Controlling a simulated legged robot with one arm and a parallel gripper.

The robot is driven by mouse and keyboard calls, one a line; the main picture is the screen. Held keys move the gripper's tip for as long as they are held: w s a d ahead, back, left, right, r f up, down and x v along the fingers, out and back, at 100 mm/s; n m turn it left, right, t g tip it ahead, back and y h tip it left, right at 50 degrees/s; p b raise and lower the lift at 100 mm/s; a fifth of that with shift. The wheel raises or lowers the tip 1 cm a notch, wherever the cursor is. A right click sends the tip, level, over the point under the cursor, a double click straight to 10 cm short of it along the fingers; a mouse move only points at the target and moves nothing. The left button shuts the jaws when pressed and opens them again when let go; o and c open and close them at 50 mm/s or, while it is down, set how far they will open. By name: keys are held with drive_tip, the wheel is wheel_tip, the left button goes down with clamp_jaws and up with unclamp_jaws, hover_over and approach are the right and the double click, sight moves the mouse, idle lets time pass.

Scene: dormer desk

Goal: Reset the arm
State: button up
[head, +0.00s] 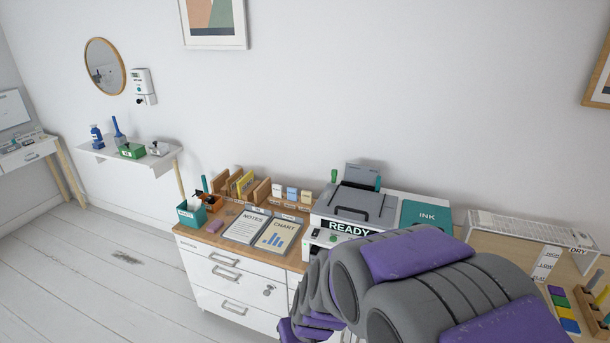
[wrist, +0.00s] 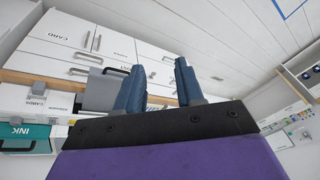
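My gripper (wrist: 159,82) shows in the wrist view with its two blue fingers spread apart. Nothing is between the fingertips. In the head view my grey and purple arm fills the lower right, in front of the desk (head: 262,258) and below the printer (head: 352,207). My fingers cannot be made out in the head view. In the wrist view white drawer fronts (wrist: 70,33) and a teal INK box (wrist: 28,137) lie behind and left of the gripper, with a gap I cannot judge.
A wall shelf (head: 108,150) is at left.

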drive_tip(key=s+d+r+m+g+h, duration=0.1)
drive_tip(key=s+d+r, duration=0.1)
drive_tip(key=s+d, duration=0.3)
drive_tip(key=s+d+r+m+g+h+b, duration=0.1)
drive_tip(key=s+d+r, duration=0.2)
drive_tip(key=s, duration=0.7)
drive_tip(key=s+d+r+m+g, duration=0.1)
drive_tip(key=s+d+r+g, duration=0.1)
drive_tip(key=s+d, duration=0.4)
drive_tip(key=shift+s+d+r+m+h, duration=0.4)
drive_tip(key=shift+s+r, duration=0.35)
drive_tip(key=shift+s, duration=0.2)
drive_tip(key=shift+d, duration=0.3)
drive_tip(key=shift+a, duration=0.15)
